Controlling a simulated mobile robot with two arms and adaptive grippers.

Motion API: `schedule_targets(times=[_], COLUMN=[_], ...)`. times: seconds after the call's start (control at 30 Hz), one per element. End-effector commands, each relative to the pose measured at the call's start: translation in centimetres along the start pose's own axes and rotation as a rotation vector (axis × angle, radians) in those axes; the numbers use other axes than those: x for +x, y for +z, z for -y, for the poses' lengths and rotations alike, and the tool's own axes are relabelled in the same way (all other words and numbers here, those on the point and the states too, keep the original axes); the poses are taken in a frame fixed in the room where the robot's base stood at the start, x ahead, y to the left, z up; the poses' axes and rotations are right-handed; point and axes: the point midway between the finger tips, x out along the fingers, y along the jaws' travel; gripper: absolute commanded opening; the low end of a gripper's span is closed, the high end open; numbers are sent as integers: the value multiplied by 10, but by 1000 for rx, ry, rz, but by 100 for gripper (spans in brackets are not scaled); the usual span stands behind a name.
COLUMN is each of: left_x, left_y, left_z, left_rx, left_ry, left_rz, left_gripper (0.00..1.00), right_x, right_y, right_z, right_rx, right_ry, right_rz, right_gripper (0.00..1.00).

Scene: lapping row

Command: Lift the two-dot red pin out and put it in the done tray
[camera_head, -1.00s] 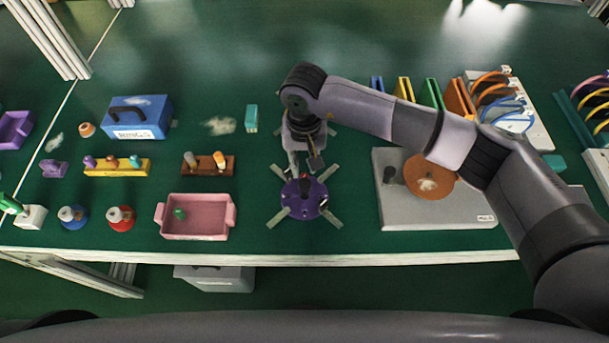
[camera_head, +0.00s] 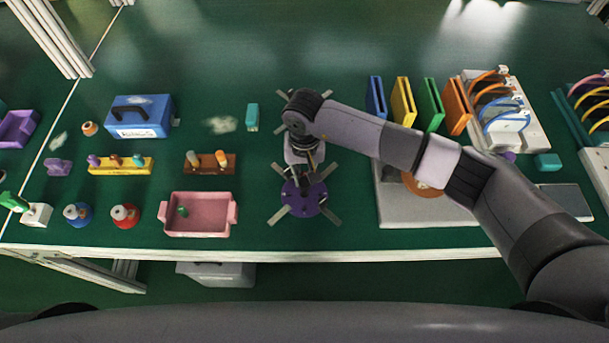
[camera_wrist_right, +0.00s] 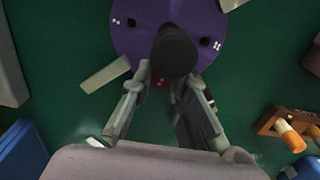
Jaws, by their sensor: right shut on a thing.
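A purple disc (camera_head: 304,199) with grey arms sits on the green table; it also shows in the right wrist view (camera_wrist_right: 135,40) with dark holes and white dots. My right gripper (camera_head: 308,177) is low over its far edge. In the right wrist view its fingers (camera_wrist_right: 170,84) are shut on a small red piece (camera_wrist_right: 164,84), the red pin, mostly hidden behind a dark round-topped post (camera_wrist_right: 174,52). I cannot tell whether the pin still sits in its hole. A pink tray (camera_head: 233,215) with a small green piece inside stands left of the disc. My left gripper is out of view.
A brown block with pegs (camera_head: 208,170) and a blue box (camera_head: 140,119) stand to the left. A grey plate (camera_head: 430,213) with an orange disc lies right, partly under my arm. Coloured upright plates (camera_head: 404,101) stand behind. Table between disc and pink tray is clear.

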Motion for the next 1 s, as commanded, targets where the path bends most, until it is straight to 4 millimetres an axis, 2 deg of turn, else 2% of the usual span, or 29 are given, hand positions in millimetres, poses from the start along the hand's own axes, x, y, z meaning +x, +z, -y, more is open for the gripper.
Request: schedule_targets(times=[0.27,0.47,0.67,1.0], left_x=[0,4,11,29], left_y=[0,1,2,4], left_z=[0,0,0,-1], left_rx=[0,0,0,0], left_ry=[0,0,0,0], left_rz=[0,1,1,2], left_gripper=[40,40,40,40], right_x=[-2,-17,-51,-138], right_y=[0,-1,-2,-2], right_z=[0,0,0,0], right_rx=[0,1,-1,-1], right_ry=[0,-1,-1,-2], right_rz=[-1,-3,-6,-8], right_gripper=[0,0,0,0])
